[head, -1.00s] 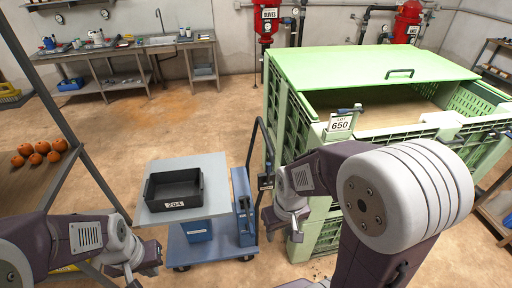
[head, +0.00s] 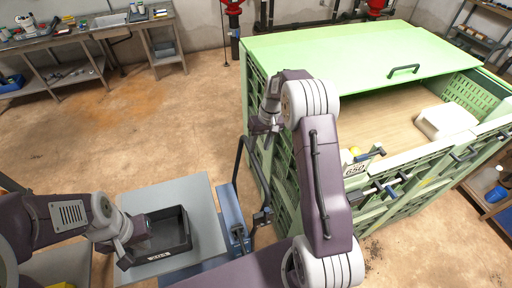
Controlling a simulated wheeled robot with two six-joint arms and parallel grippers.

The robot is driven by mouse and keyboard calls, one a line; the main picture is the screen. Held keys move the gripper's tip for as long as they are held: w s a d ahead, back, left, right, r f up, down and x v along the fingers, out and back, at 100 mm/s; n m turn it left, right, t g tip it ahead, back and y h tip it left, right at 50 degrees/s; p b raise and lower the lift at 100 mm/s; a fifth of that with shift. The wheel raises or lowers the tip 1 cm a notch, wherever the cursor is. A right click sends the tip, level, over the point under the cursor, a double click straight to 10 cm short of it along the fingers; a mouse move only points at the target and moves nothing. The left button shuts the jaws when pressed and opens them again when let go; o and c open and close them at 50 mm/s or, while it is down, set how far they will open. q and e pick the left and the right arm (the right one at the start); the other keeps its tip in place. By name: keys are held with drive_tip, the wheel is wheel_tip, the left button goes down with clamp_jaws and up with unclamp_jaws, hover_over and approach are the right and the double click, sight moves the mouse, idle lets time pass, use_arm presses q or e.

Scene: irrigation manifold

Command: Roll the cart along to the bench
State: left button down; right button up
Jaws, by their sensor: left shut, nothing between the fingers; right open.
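The cart (head: 205,205) stands at the lower middle in the head view, with a grey top, a blue body (head: 232,213) and a dark upright push handle (head: 239,165) on its right side. A black bin (head: 177,243) with a label sits on its top. My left gripper (head: 143,230) is shut and empty, over the left part of the bin; I cannot tell whether it touches. My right gripper (head: 264,128) is open beside the green crate's left wall, beyond the handle and apart from it. The bench (head: 95,36) with a sink stands at the back left.
A large green crate (head: 350,55) with a half-open lid stands close to the cart's right; a white block (head: 445,120) lies inside. Brown floor (head: 130,125) is clear between cart and bench. Shelving (head: 485,40) stands at the far right.

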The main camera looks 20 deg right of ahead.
sight(259, 168)
drive_tip(key=s, duration=0.4)
drive_tip(key=f+p, duration=0.1)
drive_tip(key=f, duration=0.1)
drive_tip(key=w+f+p, duration=0.1)
drive_tip(key=f, duration=0.2)
drive_tip(key=a+f+p, duration=0.1)
drive_tip(key=f, duration=0.2)
drive_tip(key=shift+w, duration=0.15)
drive_tip(key=shift+s+a+f, duration=0.1)
drive_tip(key=shift+s+f, duration=0.15)
drive_tip(key=shift+s, duration=0.1)
drive_tip(key=shift+w+f, duration=0.1)
drive_tip(key=shift+w, duration=0.05)
drive_tip(key=shift+w+f, duration=0.1)
drive_tip(key=shift+w, duration=0.05)
clamp_jaws()
use_arm(q)
drive_tip(key=r, duration=0.1)
drive_tip(key=s+r, duration=0.2)
drive_tip(key=r, duration=0.1)
drive_tip(key=shift+s+a+r, duration=0.1)
drive_tip(key=shift+s+a, duration=0.05)
drive_tip(key=shift+a, duration=0.05)
